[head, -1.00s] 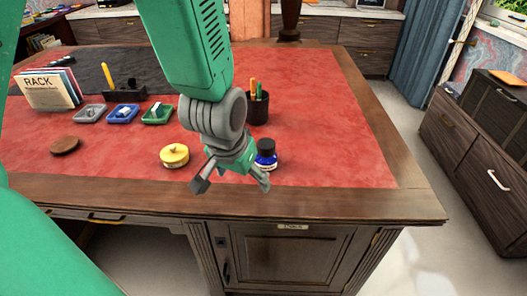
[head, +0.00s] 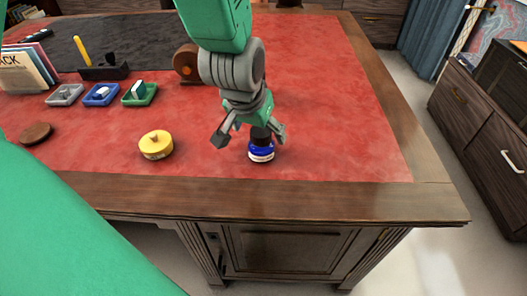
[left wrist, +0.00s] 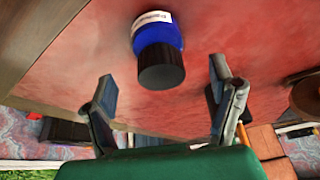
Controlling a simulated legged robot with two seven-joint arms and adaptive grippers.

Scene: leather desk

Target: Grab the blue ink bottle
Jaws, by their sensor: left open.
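The blue ink bottle (head: 261,151) stands upright on the red leather desk top, with a black cap and a white label. In the left wrist view the bottle (left wrist: 158,48) is ahead of the fingers, its cap toward the gap between them. My left gripper (head: 249,136) is open, just above and beside the bottle, with one finger at the cap's right in the head view. In the left wrist view the left gripper (left wrist: 166,98) has its fingers spread, with nothing between the tips. My right gripper is not in view.
A yellow round tin (head: 156,145) stands left of the bottle. A brown disc (head: 36,133), small grey, blue and green trays (head: 139,95), and a tape dispenser (head: 187,64) are farther off. The desk's wooden front edge (head: 270,198) is close. The leather right of the bottle is clear.

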